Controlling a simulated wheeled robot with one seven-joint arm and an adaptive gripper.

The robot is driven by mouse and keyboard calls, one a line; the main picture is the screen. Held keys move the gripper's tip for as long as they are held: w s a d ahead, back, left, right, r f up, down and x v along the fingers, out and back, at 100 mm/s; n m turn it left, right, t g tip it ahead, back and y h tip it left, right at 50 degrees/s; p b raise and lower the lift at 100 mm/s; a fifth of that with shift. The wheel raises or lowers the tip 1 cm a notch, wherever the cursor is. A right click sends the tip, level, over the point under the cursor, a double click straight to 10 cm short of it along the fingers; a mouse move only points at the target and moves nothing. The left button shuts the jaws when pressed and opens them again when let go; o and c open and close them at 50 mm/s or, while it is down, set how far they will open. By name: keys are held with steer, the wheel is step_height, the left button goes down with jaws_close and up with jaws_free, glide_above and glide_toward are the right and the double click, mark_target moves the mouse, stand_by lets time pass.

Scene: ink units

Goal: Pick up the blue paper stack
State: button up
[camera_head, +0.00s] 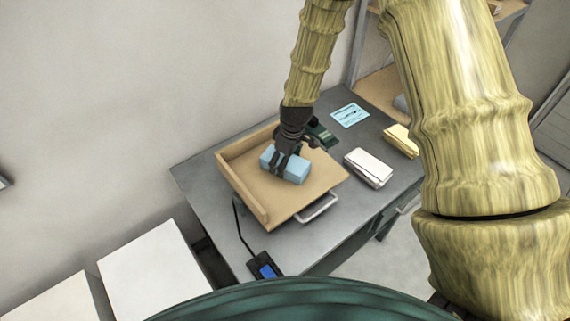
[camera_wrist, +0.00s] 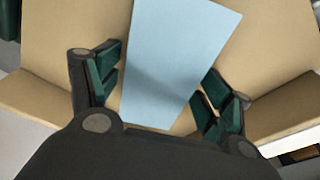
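The blue paper stack (camera_head: 293,169) is a light blue block in a tan wooden tray (camera_head: 316,185) on the dark grey desk. In the wrist view the blue paper stack (camera_wrist: 180,60) lies between my gripper's two green-padded fingers. My gripper (camera_head: 281,160) is over the stack in the head view, with its fingers pointing down. In the wrist view my gripper (camera_wrist: 160,92) is open, with a finger on each side of the stack. Whether the fingers touch the stack is hard to tell.
A white stack (camera_head: 368,168) and a yellow stack (camera_head: 401,141) lie right of the tray on the desk (camera_head: 215,205). A light blue card (camera_head: 349,115) lies at the back. A dark device with a blue screen (camera_head: 264,267) is near the front edge. The tray has raised sides.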

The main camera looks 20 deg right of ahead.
steer(key=c, duration=1.1)
steer(key=shift+o, duration=0.2)
steer(key=shift+r, duration=0.15)
